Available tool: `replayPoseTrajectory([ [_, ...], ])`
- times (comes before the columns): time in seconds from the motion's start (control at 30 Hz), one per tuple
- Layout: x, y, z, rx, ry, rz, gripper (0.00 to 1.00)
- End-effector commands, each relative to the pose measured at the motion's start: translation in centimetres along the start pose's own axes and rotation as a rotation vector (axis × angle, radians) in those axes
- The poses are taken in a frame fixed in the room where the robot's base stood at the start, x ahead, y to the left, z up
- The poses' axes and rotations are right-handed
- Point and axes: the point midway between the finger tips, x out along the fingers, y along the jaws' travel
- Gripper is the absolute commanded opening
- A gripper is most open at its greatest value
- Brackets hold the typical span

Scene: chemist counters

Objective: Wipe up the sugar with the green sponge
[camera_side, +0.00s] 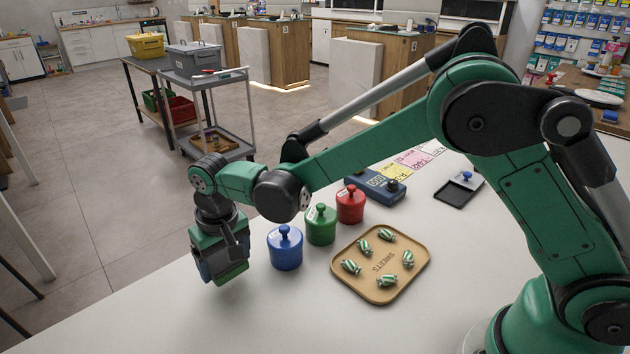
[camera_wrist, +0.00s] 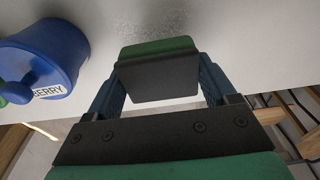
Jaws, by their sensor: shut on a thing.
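My gripper (camera_side: 220,258) is shut on the green sponge (camera_side: 233,274), low over the white counter near its left edge. In the wrist view, the sponge (camera_wrist: 158,46) has a green layer and a dark layer, and it sits between the blue fingers of my gripper (camera_wrist: 160,80). A faint patch of white sugar grains (camera_wrist: 152,20) lies on the counter just beyond the sponge. I cannot make out the sugar in the side view. Whether the sponge touches the counter is hard to tell.
A blue lidded jar (camera_side: 285,250) stands close to the right of my gripper, with green (camera_side: 321,225) and red (camera_side: 350,204) jars behind it. A tan tray (camera_side: 346,288) holds several striped sweets. A blue scale (camera_side: 376,187) stands farther back. The front counter is clear.

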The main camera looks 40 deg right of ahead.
Motion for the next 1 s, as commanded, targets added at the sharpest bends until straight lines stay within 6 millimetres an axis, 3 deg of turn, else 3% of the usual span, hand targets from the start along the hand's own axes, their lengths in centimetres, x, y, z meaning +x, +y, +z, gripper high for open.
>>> replayPoseTrajectory([
  [0.23,3.0,0.0,0.3,0.0,0.0,0.0,0.36],
  [0.3,2.4,-0.1,1.0,-0.002,0.0,0.0,0.21],
  [0.67,2.4,-0.1,4.3,-0.002,0.0,0.0,0.21],
  [1.0,2.7,0.0,1.2,0.001,0.0,0.0,0.21],
])
